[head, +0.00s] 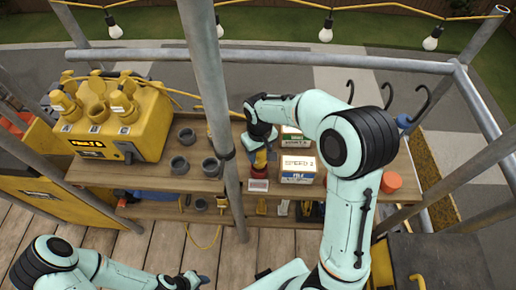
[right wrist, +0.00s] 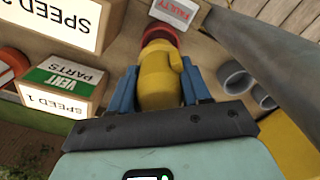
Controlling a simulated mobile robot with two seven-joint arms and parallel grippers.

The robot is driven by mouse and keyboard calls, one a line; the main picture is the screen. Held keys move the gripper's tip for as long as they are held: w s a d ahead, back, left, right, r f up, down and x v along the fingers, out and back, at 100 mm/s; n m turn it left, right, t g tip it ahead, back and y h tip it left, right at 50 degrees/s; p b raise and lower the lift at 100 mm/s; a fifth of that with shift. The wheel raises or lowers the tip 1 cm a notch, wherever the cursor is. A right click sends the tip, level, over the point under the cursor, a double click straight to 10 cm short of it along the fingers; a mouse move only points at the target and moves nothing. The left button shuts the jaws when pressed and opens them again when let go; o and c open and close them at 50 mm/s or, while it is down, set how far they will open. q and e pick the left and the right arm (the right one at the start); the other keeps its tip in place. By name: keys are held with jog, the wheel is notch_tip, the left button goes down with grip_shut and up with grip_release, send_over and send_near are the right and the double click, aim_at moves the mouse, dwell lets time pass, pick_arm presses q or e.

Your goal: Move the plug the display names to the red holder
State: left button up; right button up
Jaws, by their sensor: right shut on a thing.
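My right gripper (head: 262,148) is shut on a yellow plug (right wrist: 160,78), which sits between its blue fingers in the right wrist view. The plug's far end is at the red holder (right wrist: 158,36), which also shows under the gripper in the head view (head: 259,172). I cannot tell whether the plug is fully seated in it. A "FAULTY" sign (right wrist: 176,11) stands by the holder. The yellow box (head: 140,130) carries the display (head: 88,143); its small amber text is not clearly readable. Several yellow plugs (head: 97,100) stand on the box. My left gripper (head: 195,282) is low in the head view, its jaws unclear.
Grey cups (head: 180,165) stand on the wooden shelf left of a grey upright pole (head: 207,80). Labelled boxes (head: 298,170) stand right of the red holder. An orange-red pot (head: 391,181) is farther right. Black hooks (head: 388,97) hang at the rail.

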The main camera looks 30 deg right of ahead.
aim_at(259, 160)
notch_tip(259, 160, down, 3)
jog(key=shift+f+b, duration=0.2)
jog(key=shift+b, duration=0.55)
pick_arm(q)
jog(key=shift+s+f, duration=0.95)
jog(key=shift+f, duration=0.25)
jog(key=shift+w, duration=0.1)
pick_arm(e)
jog(key=shift+w, duration=0.1)
pick_arm(q)
jog(key=shift+s+f+b, duration=0.35)
jog(key=shift+f, duration=0.1)
pick_arm(e)
jog(key=shift+f, duration=0.65)
jog(key=o, duration=0.9)
